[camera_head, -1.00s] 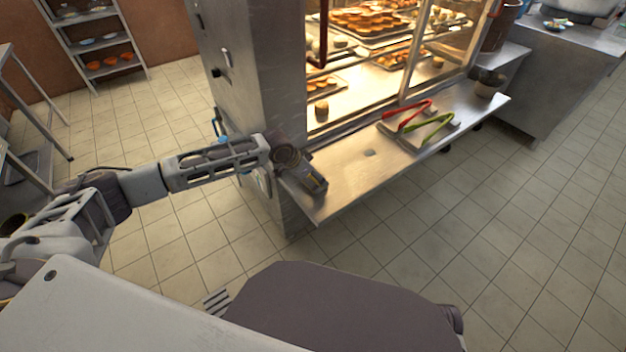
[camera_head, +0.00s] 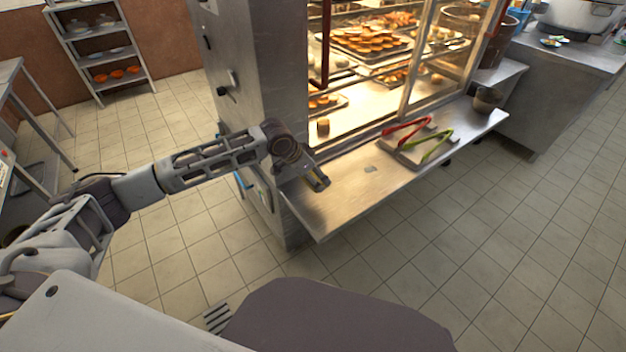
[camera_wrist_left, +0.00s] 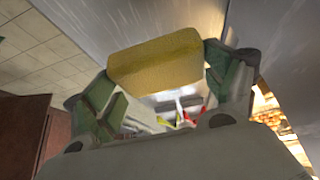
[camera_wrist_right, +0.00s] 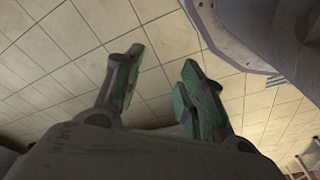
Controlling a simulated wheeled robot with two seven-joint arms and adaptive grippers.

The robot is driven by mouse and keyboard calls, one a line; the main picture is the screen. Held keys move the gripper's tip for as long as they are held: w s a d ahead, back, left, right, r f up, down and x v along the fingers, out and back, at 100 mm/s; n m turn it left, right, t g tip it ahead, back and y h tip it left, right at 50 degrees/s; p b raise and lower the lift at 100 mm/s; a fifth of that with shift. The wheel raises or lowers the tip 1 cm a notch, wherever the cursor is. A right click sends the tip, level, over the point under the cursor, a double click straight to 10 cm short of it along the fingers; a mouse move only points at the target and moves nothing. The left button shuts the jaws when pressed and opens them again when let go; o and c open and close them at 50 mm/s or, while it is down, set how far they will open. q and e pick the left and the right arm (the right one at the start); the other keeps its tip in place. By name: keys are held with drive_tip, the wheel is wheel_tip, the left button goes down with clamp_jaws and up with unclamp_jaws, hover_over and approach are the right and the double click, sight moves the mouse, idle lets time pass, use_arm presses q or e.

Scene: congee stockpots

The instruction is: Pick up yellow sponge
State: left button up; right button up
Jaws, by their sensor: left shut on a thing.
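The yellow sponge (camera_wrist_left: 155,62) shows in the left wrist view, a rounded block held between the two fingers of my left gripper (camera_wrist_left: 158,80). In the head view my left gripper (camera_head: 318,182) is over the left end of the steel shelf (camera_head: 350,190); the sponge is hidden there. In the left wrist view both fingers touch the sponge's ends. My right gripper (camera_wrist_right: 158,85) shows only in the right wrist view, its fingers apart with nothing between them, above the tiled floor.
Red tongs (camera_head: 407,130) and green tongs (camera_head: 432,146) lie on trays farther along the shelf. The lit pastry cabinet (camera_head: 318,70) rises behind the shelf. The shelf's middle is mostly bare.

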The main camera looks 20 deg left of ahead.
use_arm(q)
drive_tip(key=shift+r, duration=0.55)
use_arm(e)
drive_tip(key=shift+d+f, duration=0.1)
drive_tip(key=shift+f, duration=0.4)
